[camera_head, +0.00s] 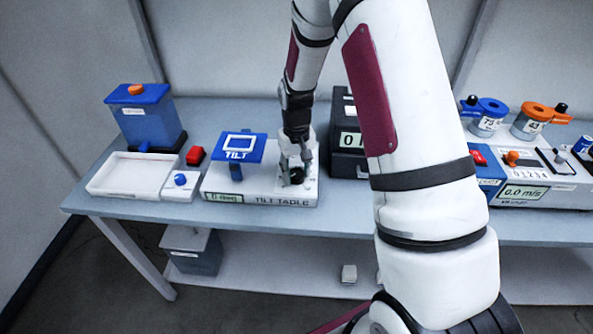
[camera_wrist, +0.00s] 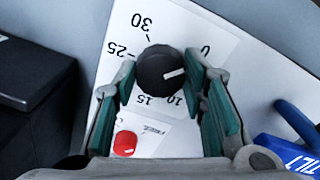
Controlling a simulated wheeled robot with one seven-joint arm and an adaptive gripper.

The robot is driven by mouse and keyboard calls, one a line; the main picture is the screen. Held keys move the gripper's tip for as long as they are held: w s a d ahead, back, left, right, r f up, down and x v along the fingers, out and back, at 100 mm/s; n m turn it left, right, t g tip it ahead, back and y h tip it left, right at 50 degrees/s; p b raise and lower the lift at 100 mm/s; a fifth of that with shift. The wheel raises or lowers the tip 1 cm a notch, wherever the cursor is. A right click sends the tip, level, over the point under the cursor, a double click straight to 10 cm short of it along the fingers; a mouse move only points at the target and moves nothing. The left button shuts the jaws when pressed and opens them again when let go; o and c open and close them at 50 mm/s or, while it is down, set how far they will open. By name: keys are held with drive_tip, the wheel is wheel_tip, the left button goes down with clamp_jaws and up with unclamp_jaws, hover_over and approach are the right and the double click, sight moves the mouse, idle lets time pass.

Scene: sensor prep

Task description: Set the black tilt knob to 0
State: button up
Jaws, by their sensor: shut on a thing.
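The black tilt knob (camera_wrist: 158,73) sits on a white dial face in the wrist view, its white pointer line aimed right and slightly up. The printed 0 (camera_wrist: 207,48) lies up and right of it; 10 and 15 are below, 25 and 30 at upper left. The pointer aims between 0 and 10; my right finger covers part of the scale there. My gripper (camera_wrist: 165,78) is shut on the knob, one green-padded finger on each side. In the head view my gripper (camera_head: 296,172) is down over the knob on the tilt table (camera_head: 285,200), whose small display (camera_head: 225,197) is too blurred to read surely.
A red button (camera_wrist: 125,143) sits just below the knob in the wrist view. The blue TILT platform (camera_head: 238,147) stands left of my gripper, and a dark display box (camera_head: 347,150) stands close on the right. A white tray (camera_head: 130,174) is farther left.

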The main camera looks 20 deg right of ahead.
drive_tip(key=o, duration=1.2)
wheel_tip(320, 180, up, 12)
drive_tip(key=shift+r, duration=0.1)
wheel_tip(320, 180, up, 8)
drive_tip(key=t, duration=0.1)
hover_over(296, 173)
drive_tip(key=s+a, duration=0.2)
drive_tip(key=s, duration=0.2)
drive_tip(key=s+a+r+n+t, duration=0.1)
drive_tip(key=s+a+r+t, duration=0.2)
drive_tip(key=s+r, duration=0.85)
drive_tip(key=shift+t, duration=0.7)
drive_tip(key=s, duration=0.3)
drive_tip(key=s+a, duration=0.1)
drive_tip(key=s, duration=0.6)
drive_tip(key=shift+s+a+f, duration=0.3)
